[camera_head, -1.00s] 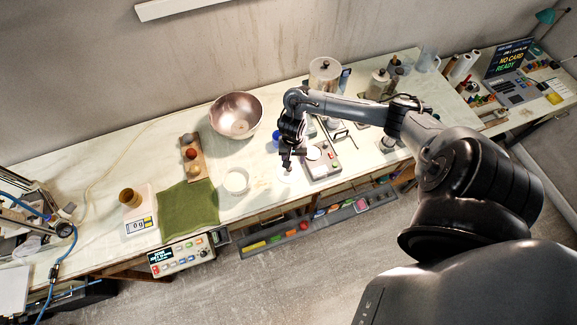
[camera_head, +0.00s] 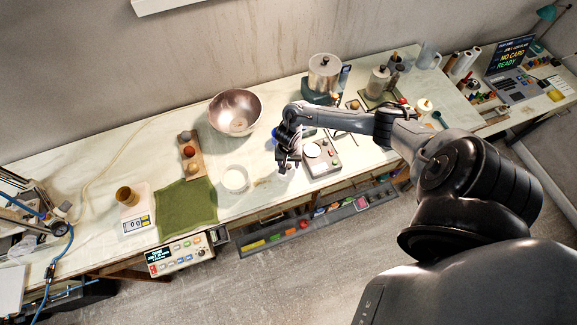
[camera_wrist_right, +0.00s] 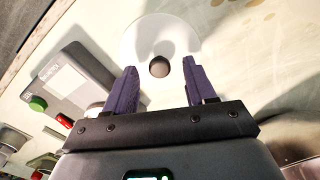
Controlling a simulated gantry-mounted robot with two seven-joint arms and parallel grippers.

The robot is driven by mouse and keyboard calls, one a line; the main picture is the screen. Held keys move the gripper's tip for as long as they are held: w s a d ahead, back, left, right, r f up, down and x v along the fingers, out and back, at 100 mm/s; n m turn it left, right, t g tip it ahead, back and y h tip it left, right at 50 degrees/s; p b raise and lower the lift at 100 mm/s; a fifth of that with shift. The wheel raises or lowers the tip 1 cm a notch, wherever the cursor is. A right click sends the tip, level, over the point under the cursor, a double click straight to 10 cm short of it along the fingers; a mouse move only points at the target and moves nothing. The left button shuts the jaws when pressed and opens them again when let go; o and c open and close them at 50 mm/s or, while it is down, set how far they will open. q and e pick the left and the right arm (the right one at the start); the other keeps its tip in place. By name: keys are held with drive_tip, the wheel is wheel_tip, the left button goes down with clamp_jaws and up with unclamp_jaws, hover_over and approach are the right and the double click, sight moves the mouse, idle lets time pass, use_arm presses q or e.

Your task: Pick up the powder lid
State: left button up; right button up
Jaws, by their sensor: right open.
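The powder lid (camera_wrist_right: 160,42) shows in the right wrist view as a white disc with a dark round knob (camera_wrist_right: 159,67) at its middle, lying on the pale worktop. My right gripper (camera_wrist_right: 167,75) is open, with a purple finger on either side of the knob in that view. Nothing is held, and I cannot tell how far above the lid the fingertips are. In the head view my right gripper (camera_head: 288,164) points down at the bench, and the lid is hidden or too small to make out there. My left gripper is not in view.
A grey box with buttons (camera_head: 322,158) stands close beside my right gripper. A white bowl (camera_head: 235,179), a green cloth (camera_head: 187,207) and a copper bowl (camera_head: 235,112) are to its left.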

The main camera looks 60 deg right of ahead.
drive_tip(key=shift+f, duration=0.55)
drive_tip(key=shift+c, duration=0.4)
clamp_jaws()
